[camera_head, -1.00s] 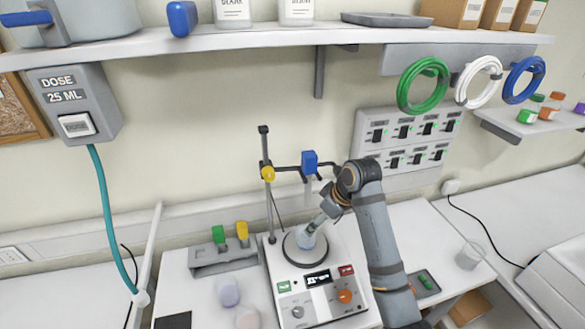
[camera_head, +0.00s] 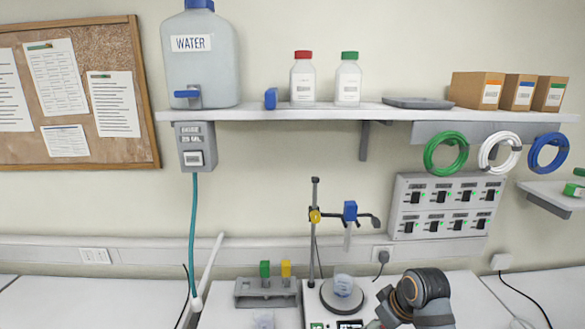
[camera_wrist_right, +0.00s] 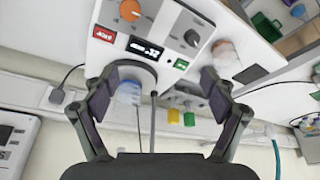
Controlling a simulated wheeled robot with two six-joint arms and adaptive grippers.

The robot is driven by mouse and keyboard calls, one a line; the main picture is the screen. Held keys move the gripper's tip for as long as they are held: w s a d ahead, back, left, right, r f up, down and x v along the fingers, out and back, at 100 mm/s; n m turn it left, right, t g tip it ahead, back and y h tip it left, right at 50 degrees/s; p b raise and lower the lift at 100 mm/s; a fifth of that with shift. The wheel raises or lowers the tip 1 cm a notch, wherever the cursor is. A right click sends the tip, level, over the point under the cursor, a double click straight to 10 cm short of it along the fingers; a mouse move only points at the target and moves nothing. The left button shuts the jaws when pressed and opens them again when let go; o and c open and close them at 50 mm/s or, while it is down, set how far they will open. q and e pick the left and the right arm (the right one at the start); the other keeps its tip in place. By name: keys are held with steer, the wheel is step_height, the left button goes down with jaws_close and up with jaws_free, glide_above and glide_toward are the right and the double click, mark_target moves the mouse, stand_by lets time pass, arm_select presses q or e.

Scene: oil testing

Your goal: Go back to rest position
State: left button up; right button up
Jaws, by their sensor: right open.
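My right arm enters the head view at the lower right, its dark rounded wrist (camera_head: 424,288) to the right of the stirrer. In the right wrist view my right gripper (camera_wrist_right: 160,88) is open, with nothing between its fingers. A small pale-blue vessel (camera_head: 343,285) stands on the round plate of the stirrer. It also shows in the wrist view (camera_wrist_right: 130,93), beyond the left finger and apart from it. The stirrer (camera_wrist_right: 150,28) shows its display and an orange knob. My left gripper is not in view.
A shelf (camera_head: 340,112) and a switch panel (camera_head: 445,206) are above. The right bench looks mostly clear.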

steer(key=s+d+f+m+h, duration=0.25)
steer(key=s+f, duration=0.25)
steer(key=s, duration=0.5)
steer(key=s+d+f+m+h, duration=0.1)
steer(key=s+f+m, duration=0.2)
steer(key=s+f, duration=0.55)
steer(key=s+d+f+g+b, duration=0.1)
steer(key=s+f+b, duration=0.15)
steer(key=f, duration=0.95)
steer(key=s+d+f+b, duration=0.1)
steer(key=d+f+b, duration=0.15)
steer(key=f, duration=1.05)
arm_select(q)
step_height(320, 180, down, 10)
steer(key=b, duration=0.5)
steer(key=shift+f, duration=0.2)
arm_select(e)
steer(key=s+f+g, duration=0.1)
steer(key=s+f, duration=1.8)
steer(key=f, duration=0.5)
steer(key=shift+s+d+g, duration=0.2)
steer(key=shift+d+g, duration=0.1)
